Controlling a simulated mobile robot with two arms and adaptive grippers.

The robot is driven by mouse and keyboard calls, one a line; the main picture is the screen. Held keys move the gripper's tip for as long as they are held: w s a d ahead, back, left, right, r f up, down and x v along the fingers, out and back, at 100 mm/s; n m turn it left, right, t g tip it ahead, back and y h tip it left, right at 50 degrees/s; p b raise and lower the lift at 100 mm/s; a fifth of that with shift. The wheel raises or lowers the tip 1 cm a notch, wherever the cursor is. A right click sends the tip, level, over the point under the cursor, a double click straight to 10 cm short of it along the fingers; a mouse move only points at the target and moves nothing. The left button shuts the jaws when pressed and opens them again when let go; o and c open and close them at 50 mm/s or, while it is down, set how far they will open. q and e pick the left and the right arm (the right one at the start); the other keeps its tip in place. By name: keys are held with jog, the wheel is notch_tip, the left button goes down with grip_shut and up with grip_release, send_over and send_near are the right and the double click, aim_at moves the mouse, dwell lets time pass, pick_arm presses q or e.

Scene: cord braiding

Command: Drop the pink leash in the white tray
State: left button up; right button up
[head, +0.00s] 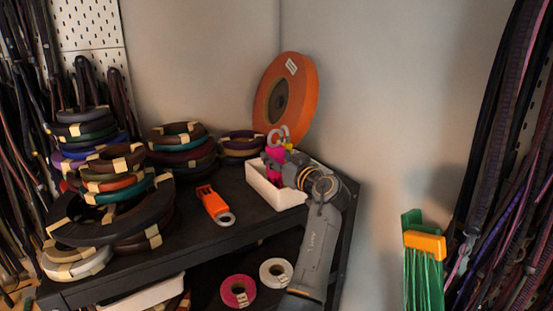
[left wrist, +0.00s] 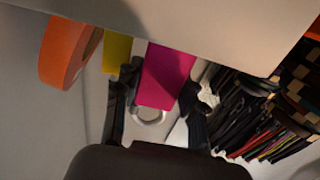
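The pink leash (head: 273,154) is at the white tray (head: 277,195) on the dark shelf top, with its metal ring uppermost. My left gripper (head: 277,163) is at the tray's far left part, its fingers against the leash. In the left wrist view the pink leash (left wrist: 165,75) lies between the two fingers (left wrist: 160,98), which appear to close on its sides. Its metal ring shows near the palm. The leash's lower end is hidden, so I cannot tell whether it touches the tray floor. My right gripper is not in view.
An orange leash (head: 213,204) lies left of the tray. Stacked coils (head: 110,205) fill the shelf's left side. A large orange reel (head: 285,98) stands behind the tray. A yellow item (left wrist: 117,50) is beside the pink leash. Pink (head: 238,291) and white rolls (head: 276,272) lie below.

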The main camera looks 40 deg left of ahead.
pick_arm(q)
jog(key=o, duration=0.4)
jog(key=shift+r, duration=0.1)
jog(key=shift+r+p, duration=0.2)
jog(key=shift+p, duration=0.1)
jog(key=shift+r+p, duration=0.65)
jog(key=shift+p, duration=0.35)
jog(key=shift+s+d+f+b, duration=0.2)
jog(key=shift+d+f+b, duration=0.15)
jog(key=shift+d+b, duration=0.2)
jog(key=shift+s+d+f+b, duration=0.15)
jog(key=shift+d+f+b, duration=0.2)
jog(key=shift+b, duration=0.2)
jog(key=v, duration=0.1)
jog(key=b+v, duration=0.1)
jog(key=v, duration=0.2)
jog(key=shift+s+d+r+b, duration=0.15)
jog(key=shift+d+r+b, duration=0.1)
jog(key=shift+r+b, duration=0.1)
jog(key=shift+s+d+r, duration=0.1)
jog(key=shift+s+d, duration=0.15)
jog(key=shift+d, duration=0.2)
